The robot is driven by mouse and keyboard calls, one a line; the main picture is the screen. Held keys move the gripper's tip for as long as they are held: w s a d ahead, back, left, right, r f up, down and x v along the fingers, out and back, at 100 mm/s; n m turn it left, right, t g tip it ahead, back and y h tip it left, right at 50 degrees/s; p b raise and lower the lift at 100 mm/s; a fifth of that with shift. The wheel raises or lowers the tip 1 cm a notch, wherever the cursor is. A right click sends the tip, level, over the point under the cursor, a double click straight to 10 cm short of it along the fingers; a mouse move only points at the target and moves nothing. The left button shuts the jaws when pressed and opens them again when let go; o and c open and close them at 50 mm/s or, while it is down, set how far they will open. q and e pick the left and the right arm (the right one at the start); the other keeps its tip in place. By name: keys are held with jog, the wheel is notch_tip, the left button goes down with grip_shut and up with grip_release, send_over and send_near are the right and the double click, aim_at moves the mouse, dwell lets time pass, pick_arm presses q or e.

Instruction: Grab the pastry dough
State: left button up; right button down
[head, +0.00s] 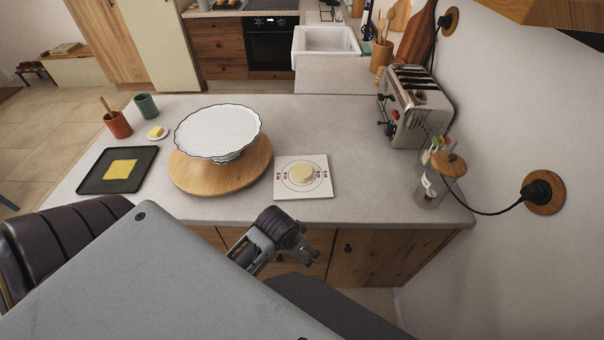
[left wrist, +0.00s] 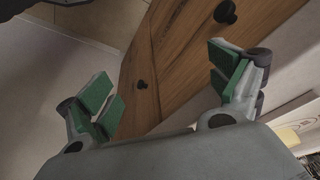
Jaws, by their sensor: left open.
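A round, pale yellow lump of dough (head: 302,174) sits on a square white mat (head: 318,188) with printed circles, near the counter's front edge. In the left wrist view, a pale yellow piece of it (left wrist: 288,137) shows at the lower right, partly hidden by the gripper body. My left gripper (head: 277,254) is in front of the counter, nearer to me than the mat and apart from the dough. Its green-padded fingers (left wrist: 168,85) are spread wide and empty, with cabinet fronts behind them. My right gripper is not in view.
Left of the mat, a white fluted dish (head: 218,130) stands on a round wooden board (head: 205,180). A dark tray (head: 90,182) holds a flat yellow square (head: 121,169). A toaster (head: 414,105) and a glass jar (head: 438,180) stand right. The counter (head: 372,200) between mat and jar is clear.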

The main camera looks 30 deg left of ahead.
pick_arm(q)
jog(key=w+d+r+m+t+h, duration=0.6)
jog(key=w+d+r, duration=0.4)
jog(key=d+r, duration=0.4)
jog(key=w+r+n+t+h, duration=0.2)
jog(key=w+r+n+t, duration=0.3)
jog(key=r+t, duration=0.6)
jog(key=w+a+r+n+y, duration=0.2)
jog(key=w+a+n+y, duration=0.1)
jog(key=a+n+y, duration=1)
jog(key=s+a+f+g+y, duration=0.1)
jog(key=f+g, duration=0.2)
jog(key=f, duration=0.2)
jog(key=s+a+f+g+y, duration=0.1)
jog(key=s+f+g+y, duration=0.1)
jog(key=f+g, duration=0.2)
jog(key=s+a+f+g+y, duration=0.1)
jog(key=s+f+g+y, duration=0.1)
jog(key=f+g, duration=0.2)
notch_tip(320, 180, down, 2)
jog(key=shift+a+f, duration=0.15)
jog(key=shift+f, duration=0.05)
jog(key=shift+s+f, duration=0.1)
jog(key=shift+f, duration=0.15)
